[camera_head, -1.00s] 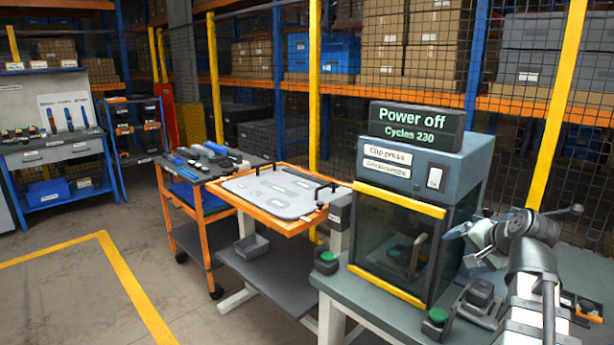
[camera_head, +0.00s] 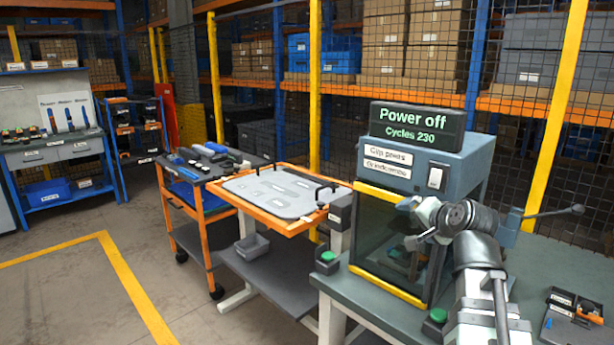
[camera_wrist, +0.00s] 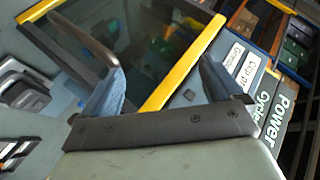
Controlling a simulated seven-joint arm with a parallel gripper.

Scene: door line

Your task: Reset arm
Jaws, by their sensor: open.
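My arm reaches in front of the clip press (camera_head: 455,162) at the right of the head view. My gripper (camera_head: 412,222) is at the press's front right. In the wrist view my gripper (camera_wrist: 160,78) has its two fingers wide apart with nothing between them. Beyond them are the press's dark window and its yellow frame edge (camera_wrist: 178,70). The display (camera_head: 416,127) on top reads "Power off" and "Cycles 230". A white switch (camera_head: 435,178) is on the press's upper front. My arm hides the press's lower right side.
A small tray with orange and dark parts (camera_head: 575,315) lies at the bench's right. An orange-framed table with a grey plate (camera_head: 270,192) and a tool cart (camera_head: 205,158) stand left. A mesh fence runs behind.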

